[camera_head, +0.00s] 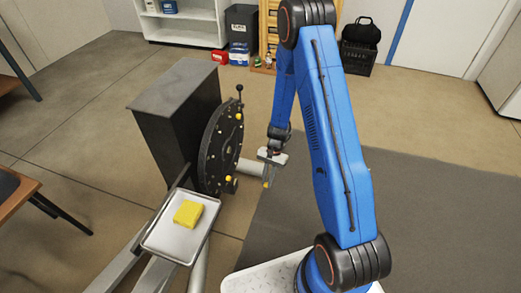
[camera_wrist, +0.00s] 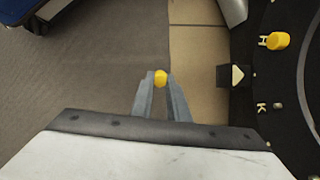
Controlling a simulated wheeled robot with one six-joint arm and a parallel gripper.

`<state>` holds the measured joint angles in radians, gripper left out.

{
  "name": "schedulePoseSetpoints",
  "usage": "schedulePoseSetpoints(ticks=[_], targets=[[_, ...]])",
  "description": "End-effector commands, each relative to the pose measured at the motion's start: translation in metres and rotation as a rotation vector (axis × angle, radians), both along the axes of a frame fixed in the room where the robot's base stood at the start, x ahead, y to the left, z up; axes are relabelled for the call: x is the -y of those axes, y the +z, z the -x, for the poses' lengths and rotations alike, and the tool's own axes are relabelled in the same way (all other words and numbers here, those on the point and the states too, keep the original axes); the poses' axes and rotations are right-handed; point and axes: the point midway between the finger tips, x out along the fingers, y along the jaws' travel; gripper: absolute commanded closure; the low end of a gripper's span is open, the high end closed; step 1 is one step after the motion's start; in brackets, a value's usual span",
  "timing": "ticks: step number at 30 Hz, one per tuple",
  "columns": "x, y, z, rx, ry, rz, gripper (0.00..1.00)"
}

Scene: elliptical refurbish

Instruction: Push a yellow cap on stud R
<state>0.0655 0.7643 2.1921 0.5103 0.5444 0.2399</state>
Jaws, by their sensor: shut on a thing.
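My gripper (camera_wrist: 161,88) is shut on a small yellow cap (camera_wrist: 160,78) held between its fingertips. In the head view, my gripper (camera_head: 267,181) is to the right of the upright black disc (camera_head: 219,145), with a gap between them. In the wrist view, the black disc (camera_wrist: 296,140) fills the right edge, apart from the held cap. A yellow cap (camera_wrist: 278,41) sits beside the letter H, and a small bare stud (camera_wrist: 278,105) shows beside K. Stud R cannot be made out in either view.
A metal tray (camera_head: 158,243) holding a yellow block (camera_head: 188,213) is in front of the disc. A grey cabinet (camera_head: 172,100) stands behind it. A black marker with a white triangle (camera_wrist: 237,75) juts from the disc's rim.

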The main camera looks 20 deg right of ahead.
Motion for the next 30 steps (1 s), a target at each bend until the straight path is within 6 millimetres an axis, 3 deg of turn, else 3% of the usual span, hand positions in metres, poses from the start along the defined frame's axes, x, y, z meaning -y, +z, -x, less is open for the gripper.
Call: schedulePoseSetpoints(ticks=[3, 8, 15, 20, 24, 30], targets=[[-0.016, 0.004, 0.007, -0.101, -0.179, -0.118, 1.0], [-0.037, 0.015, 0.003, -0.204, -0.417, -0.311, 1.0], [-0.051, 0.039, -0.033, -0.261, -0.765, -0.636, 1.0], [-0.04, 0.055, -0.07, -0.227, -0.983, -0.847, 1.0], [-0.02, 0.067, -0.1, -0.164, -1.136, -0.989, 1.0], [0.004, 0.075, -0.122, -0.097, -1.256, -1.092, 1.0]])
